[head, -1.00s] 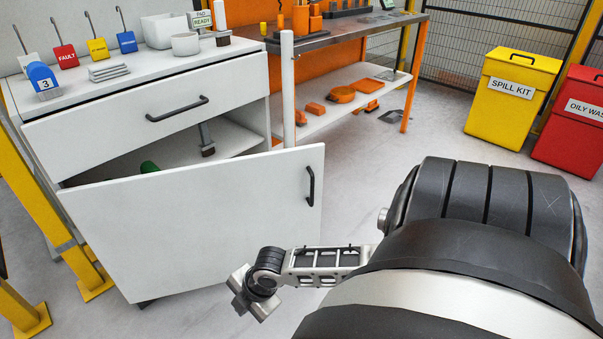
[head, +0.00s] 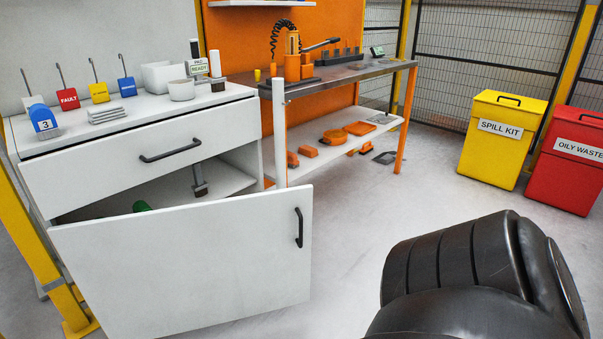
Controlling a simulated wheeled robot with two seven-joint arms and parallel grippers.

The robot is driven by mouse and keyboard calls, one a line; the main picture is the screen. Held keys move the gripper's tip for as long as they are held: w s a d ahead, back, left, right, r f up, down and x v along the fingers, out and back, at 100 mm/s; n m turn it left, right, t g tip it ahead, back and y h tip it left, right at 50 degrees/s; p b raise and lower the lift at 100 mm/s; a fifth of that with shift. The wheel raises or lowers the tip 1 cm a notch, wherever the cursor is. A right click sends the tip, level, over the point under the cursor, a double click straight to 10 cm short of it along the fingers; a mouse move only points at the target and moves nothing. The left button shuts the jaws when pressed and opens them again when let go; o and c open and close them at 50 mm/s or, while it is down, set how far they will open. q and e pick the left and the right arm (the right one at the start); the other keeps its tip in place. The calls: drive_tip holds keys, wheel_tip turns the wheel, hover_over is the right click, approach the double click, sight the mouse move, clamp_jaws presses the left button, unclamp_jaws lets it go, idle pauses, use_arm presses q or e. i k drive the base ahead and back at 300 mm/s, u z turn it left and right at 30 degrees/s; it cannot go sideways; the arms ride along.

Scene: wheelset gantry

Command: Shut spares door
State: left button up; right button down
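The spares door (head: 190,265) is a white panel with a black vertical handle (head: 299,227) near its right edge. It stands open, swung out from the white cabinet (head: 60,147), leaving a gap above and behind it. Inside, part of a shelf shows with a green item (head: 142,206) and a grey bracket-like piece (head: 199,182). The drawer above has a black bar handle (head: 170,150). A black part of my own arm fills the lower right. Neither of my grippers is in view.
A yellow spill kit bin (head: 500,150) and red oily waste bin (head: 571,165) stand at right. The middle floor is clear.

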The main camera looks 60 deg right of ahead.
sight(155, 274)
drive_tip(key=z, duration=1.1)
drive_tip(key=i, duration=0.75)
drive_tip(key=z, duration=0.1)
